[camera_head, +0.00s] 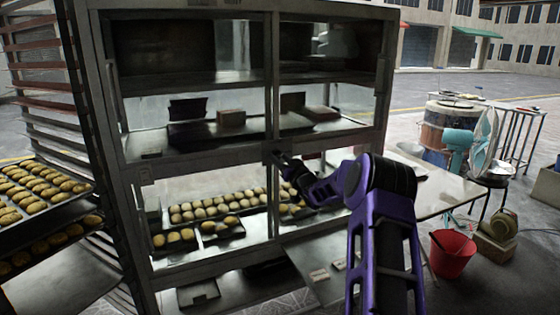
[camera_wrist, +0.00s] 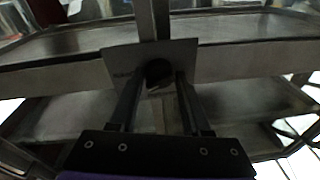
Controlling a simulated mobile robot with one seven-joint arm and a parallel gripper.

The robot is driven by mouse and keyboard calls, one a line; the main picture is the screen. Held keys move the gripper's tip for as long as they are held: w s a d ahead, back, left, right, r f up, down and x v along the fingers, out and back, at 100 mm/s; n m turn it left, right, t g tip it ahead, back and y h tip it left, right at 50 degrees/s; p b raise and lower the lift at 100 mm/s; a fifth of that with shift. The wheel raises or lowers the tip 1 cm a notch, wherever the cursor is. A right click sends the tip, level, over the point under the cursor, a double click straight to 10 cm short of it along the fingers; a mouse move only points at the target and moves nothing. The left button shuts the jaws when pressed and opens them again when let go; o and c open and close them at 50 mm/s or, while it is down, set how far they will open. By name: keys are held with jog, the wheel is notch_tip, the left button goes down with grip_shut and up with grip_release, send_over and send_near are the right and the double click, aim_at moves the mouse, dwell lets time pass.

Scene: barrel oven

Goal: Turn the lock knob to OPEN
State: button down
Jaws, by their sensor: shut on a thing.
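The lock knob (camera_wrist: 158,70) is a dark round piece on a metal plate (camera_wrist: 122,62) fixed to the cabinet's frame. In the wrist view my gripper (camera_wrist: 160,80) has one finger at each side of the knob, shut on it. Any OPEN marking is too dark and small to read. In the head view the plate (camera_head: 276,148) sits where the cabinet's middle post meets a cross rail. My purple arm reaches to it from the lower right, and the gripper (camera_head: 283,158) is small and dark there.
The metal cabinet (camera_head: 200,166) has glass panes, with trays of buns on a lower shelf. A rack with bun trays (camera_head: 60,222) stands at left. At right are a table (camera_head: 440,190), a red bucket (camera_head: 453,254) and a teal fan (camera_head: 484,140). Open pavement lies behind.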

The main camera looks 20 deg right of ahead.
jog(key=shift+m+h+b, duration=0.35)
jog(key=shift+m+h, duration=0.25)
jog(key=shift+m, duration=2.1)
jog(key=shift+c, duration=1.9)
grip_release()
jog(key=shift+s, duration=0.15)
jog(key=s+f, duration=0.2)
jog(key=s, duration=1.5)
jog(key=shift+d+f, duration=0.2)
jog(key=shift+f, duration=0.05)
jog(key=shift+w+a, duration=0.1)
